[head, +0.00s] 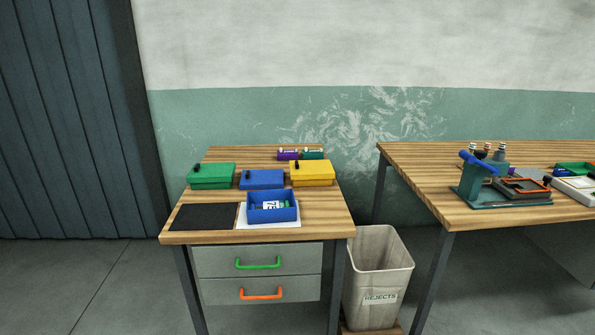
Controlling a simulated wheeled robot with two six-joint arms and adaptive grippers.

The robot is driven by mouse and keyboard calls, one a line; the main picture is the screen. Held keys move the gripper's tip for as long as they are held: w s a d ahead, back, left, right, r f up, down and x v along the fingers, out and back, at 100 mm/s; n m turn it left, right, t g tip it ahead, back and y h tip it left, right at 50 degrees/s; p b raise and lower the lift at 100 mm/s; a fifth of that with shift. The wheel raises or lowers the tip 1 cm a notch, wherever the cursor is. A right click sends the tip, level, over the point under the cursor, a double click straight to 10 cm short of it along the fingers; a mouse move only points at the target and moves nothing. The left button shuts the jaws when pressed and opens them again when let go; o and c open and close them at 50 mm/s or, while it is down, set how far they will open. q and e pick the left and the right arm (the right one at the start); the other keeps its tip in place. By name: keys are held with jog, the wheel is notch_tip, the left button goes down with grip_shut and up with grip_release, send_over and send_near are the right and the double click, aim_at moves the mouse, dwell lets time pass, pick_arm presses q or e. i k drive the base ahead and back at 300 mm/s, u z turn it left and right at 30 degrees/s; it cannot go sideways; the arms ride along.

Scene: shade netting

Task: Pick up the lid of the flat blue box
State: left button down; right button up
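A flat blue box (262,180) with its blue top in place sits on the left wooden table, between a green box (211,177) and a yellow box (312,174). It looks lower than both. A small dark knob shows near the left end of its top. I cannot make out a seam between lid and box. In front of it stands an open blue box (272,216) with a white label and small green and blue items inside. Neither of my grippers is in view.
A black mat (203,217) and a white sheet (247,221) lie at the table's front. Small purple (288,155) and green (313,155) containers stand behind. A rejects bin (378,272) stands right of the drawers. A second table (400,170) holds a teal press (478,185) and trays.

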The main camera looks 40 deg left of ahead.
aim_at(264, 178)
jog(key=u, duration=1.5)
